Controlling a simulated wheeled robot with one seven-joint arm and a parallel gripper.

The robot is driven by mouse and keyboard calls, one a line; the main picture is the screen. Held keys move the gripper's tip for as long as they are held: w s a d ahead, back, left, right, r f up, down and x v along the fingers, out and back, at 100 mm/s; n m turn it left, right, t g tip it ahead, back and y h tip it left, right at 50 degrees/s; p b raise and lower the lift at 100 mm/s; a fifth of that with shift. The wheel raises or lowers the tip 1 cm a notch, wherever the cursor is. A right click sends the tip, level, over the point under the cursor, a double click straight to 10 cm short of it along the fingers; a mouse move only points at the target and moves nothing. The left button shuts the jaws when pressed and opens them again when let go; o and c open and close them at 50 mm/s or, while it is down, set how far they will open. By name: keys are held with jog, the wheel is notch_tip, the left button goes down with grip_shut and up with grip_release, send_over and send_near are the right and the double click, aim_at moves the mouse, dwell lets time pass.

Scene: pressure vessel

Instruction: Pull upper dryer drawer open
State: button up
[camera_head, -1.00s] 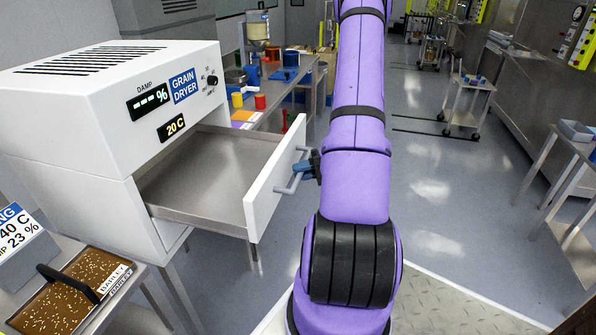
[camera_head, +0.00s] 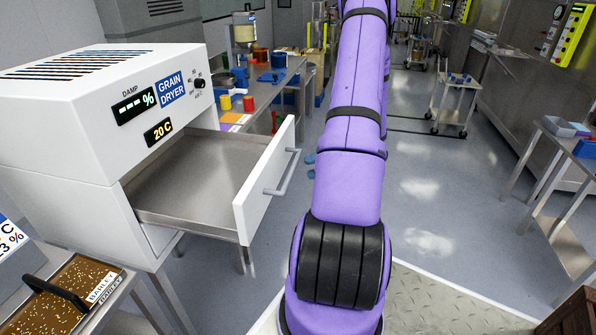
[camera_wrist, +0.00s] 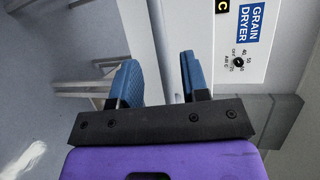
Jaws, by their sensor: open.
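The upper drawer (camera_head: 205,172) of the white grain dryer (camera_head: 95,125) stands pulled out, and its metal tray inside looks empty. Its white front panel (camera_head: 262,190) carries a grey bar handle (camera_head: 283,172). My gripper (camera_head: 309,166) is mostly hidden behind my purple arm in the head view; its blue fingertips show right of the handle, with a gap between. In the wrist view my gripper (camera_wrist: 160,80) is open, its two blue fingers apart, and the grey handle bar (camera_wrist: 165,60) appears between them in the picture, beyond the fingers or level with them, I cannot tell which.
A tray of barley (camera_head: 75,292) with a black handle stands at the lower left. A bench (camera_head: 265,90) with coloured containers is behind the dryer. A cart (camera_head: 455,100) stands farther back. The floor right of my arm is clear.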

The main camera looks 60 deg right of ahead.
jog(key=shift+v, duration=2)
jog(key=w+a+r+n+g+h, duration=0.1)
jog(key=w+a+r+n+g, duration=0.3)
jog(key=a+r, duration=0.5)
jog(key=w+a+r+n+g+h, duration=0.15)
jog(key=w+a+r+g, duration=0.25)
jog(key=a+r+g, duration=0.55)
jog(key=s+a+r+n+t+h, duration=0.2)
jog(key=s+a+r+t+h, duration=0.1)
jog(key=a, duration=0.6)
jog(key=s+a+r+n+t+h, duration=0.3)
jog(key=s+a+r+t+h, duration=0.1)
jog(key=a+r, duration=0.3)
jog(key=shift+s+a+r+h, duration=0.3)
jog(key=shift+s+a+h, duration=0.35)
jog(key=shift+s+a, duration=0.35)
